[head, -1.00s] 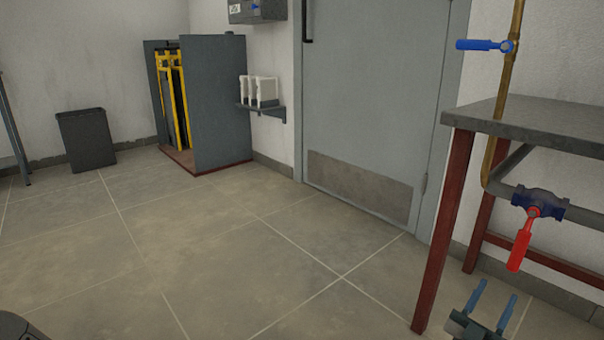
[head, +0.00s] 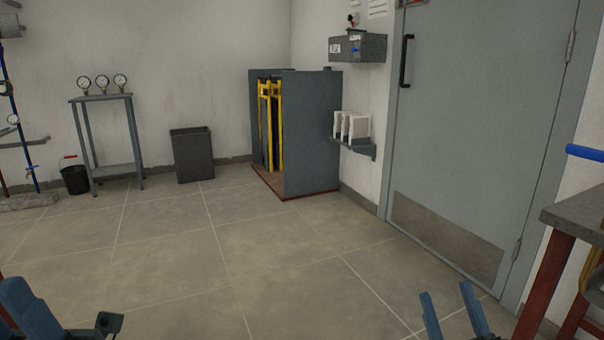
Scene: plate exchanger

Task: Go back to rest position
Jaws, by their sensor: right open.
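My right gripper (head: 453,312) shows at the bottom right of the head view. Its two blue fingers point up and stand apart with nothing between them, over the floor left of the table. A blue and black part of my left arm shows at the bottom left corner. The left gripper's fingertips cannot be clearly made out there.
A table (head: 585,212) with red legs stands at the right edge, near my right gripper. The grey door (head: 470,130) is behind. A grey cabinet (head: 312,135), a bin (head: 192,154), a gauge stand (head: 102,98) and a bucket (head: 75,178) stand along the back. The middle floor is clear.

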